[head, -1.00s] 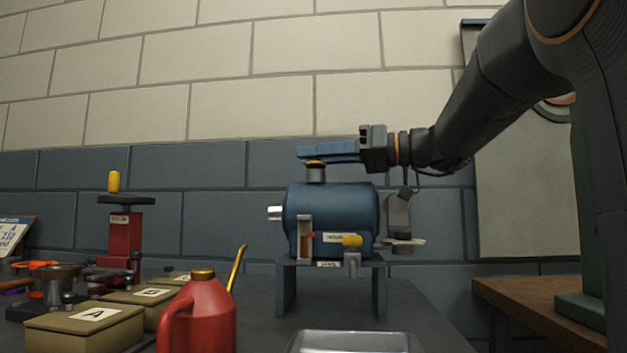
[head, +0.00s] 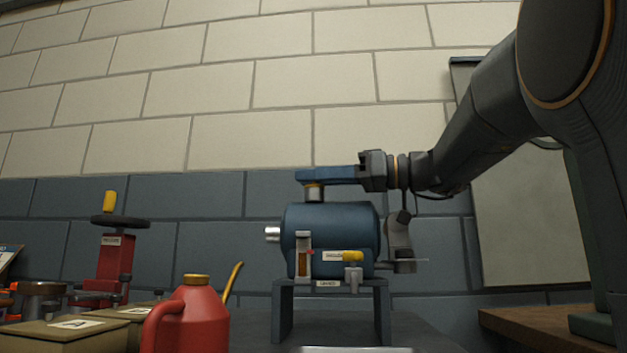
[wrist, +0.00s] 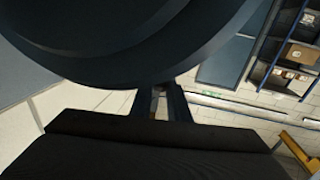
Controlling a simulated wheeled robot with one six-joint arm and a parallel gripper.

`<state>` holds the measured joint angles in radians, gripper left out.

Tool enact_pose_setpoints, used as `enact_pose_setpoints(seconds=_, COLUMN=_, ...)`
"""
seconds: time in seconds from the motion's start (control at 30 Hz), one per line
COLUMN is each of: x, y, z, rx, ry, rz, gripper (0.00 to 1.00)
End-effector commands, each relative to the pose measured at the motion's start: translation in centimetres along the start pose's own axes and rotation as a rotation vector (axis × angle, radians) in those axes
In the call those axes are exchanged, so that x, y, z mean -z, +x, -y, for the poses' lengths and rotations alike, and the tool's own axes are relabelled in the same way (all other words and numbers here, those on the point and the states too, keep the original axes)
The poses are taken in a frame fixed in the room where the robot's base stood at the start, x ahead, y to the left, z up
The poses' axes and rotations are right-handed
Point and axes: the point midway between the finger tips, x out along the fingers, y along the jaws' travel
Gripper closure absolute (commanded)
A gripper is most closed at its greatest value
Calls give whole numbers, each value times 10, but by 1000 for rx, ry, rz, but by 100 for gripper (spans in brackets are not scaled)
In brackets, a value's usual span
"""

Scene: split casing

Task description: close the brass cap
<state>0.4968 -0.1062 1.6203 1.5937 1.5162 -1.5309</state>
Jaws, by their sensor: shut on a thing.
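The blue cylindrical casing (head: 335,230) lies on its side on a dark stand. The brass cap (head: 313,187) sits on the grey neck (head: 314,196) on top of the casing, toward its left end; only a thin brass edge shows. My gripper (head: 312,176) reaches in level from the right, with its blue fingers over the neck. It is shut on the brass cap, which the fingers mostly hide. In the wrist view the gripper's dark body and finger bases fill the lower part, and the cap cannot be made out.
A yellow-handled valve (head: 352,257) and a sight glass (head: 303,255) are on the casing's front. A red oil can (head: 195,315) with a brass spout stands in front left. Boxes (head: 55,338) and a red press (head: 113,258) are at left. A tray edge (head: 355,350) shows in front.

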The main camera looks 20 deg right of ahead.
Motion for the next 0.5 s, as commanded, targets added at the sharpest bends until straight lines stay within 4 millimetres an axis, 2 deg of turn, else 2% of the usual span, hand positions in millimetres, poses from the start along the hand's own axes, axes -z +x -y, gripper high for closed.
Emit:
enact_pose_setpoints(seconds=0.13, x=-1, y=0, z=0, rx=1, ry=1, rz=1, gripper=100)
enact_pose_setpoints(seconds=0.17, x=-1, y=0, z=0, rx=1, ry=1, rz=1, gripper=83)
enact_pose_setpoints(seconds=0.27, x=-1, y=0, z=0, rx=1, ry=1, rz=1, gripper=66)
enact_pose_setpoints(seconds=0.5, x=0, y=0, z=0, rx=1, ry=1, rz=1, gripper=66)
